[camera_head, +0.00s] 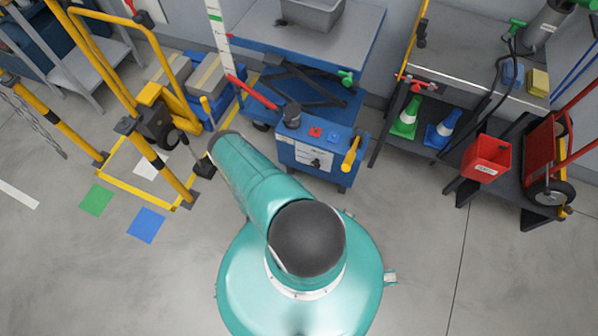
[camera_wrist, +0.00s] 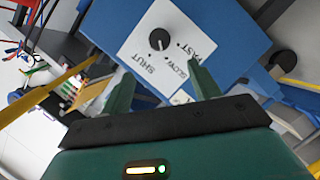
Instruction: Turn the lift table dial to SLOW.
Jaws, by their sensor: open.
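The lift table dial is a round black knob (camera_wrist: 159,39) on a white plate (camera_wrist: 148,20) marked SHUT, SLOW and FAST. I cannot tell which mark its pointer faces. In the head view the dial (camera_head: 316,163) is on the front of the blue control box (camera_head: 285,155) of the lift table (camera_head: 335,45). My gripper (camera_wrist: 162,88) is open, with one green finger on each side and nothing between them. The knob appears beyond the fingertips, apart from them. The right fingertip overlaps the plate near the SLOW label. I cannot make out the gripper in the head view.
The control box also has a red button (camera_head: 315,132), a blue button (camera_head: 333,137) and a yellow handle (camera_head: 350,155). A red lever (camera_head: 252,92) rises at its left. A yellow frame (camera_head: 150,150) stands left. A red bin (camera_head: 486,158) and cones (camera_head: 407,118) are right.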

